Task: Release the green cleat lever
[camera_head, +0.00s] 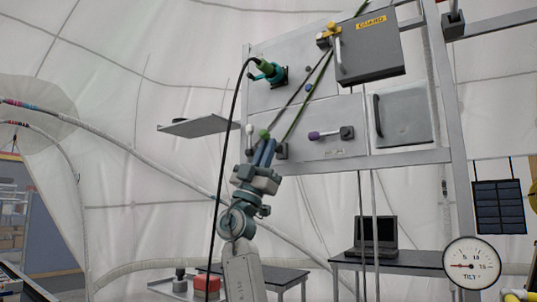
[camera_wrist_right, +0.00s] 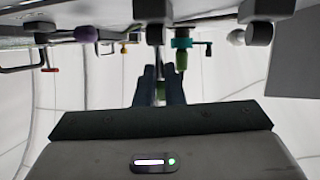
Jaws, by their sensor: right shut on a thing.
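The green cleat lever's round knob (camera_head: 264,134) shows at the tips of my right gripper (camera_head: 265,148), below the panel's middle-left part. In the right wrist view the green knob (camera_wrist_right: 161,91) sits between the two dark fingers of my right gripper (camera_wrist_right: 160,78). The gripper is shut on it. The lever's arm and cleat base are mostly hidden behind the fingers. Two lines, one dark and one green, run from the upper right of the panel down to this spot. My left gripper is not in view.
A white-knobbed lever (camera_head: 249,130) stands close left of the gripper, and a purple-knobbed lever (camera_head: 318,136) to the right. A green and teal plug (camera_head: 268,70) with a black hanging cable is above. A grey guard box (camera_head: 370,48) juts out upper right. A shelf (camera_head: 200,127) sticks out left.

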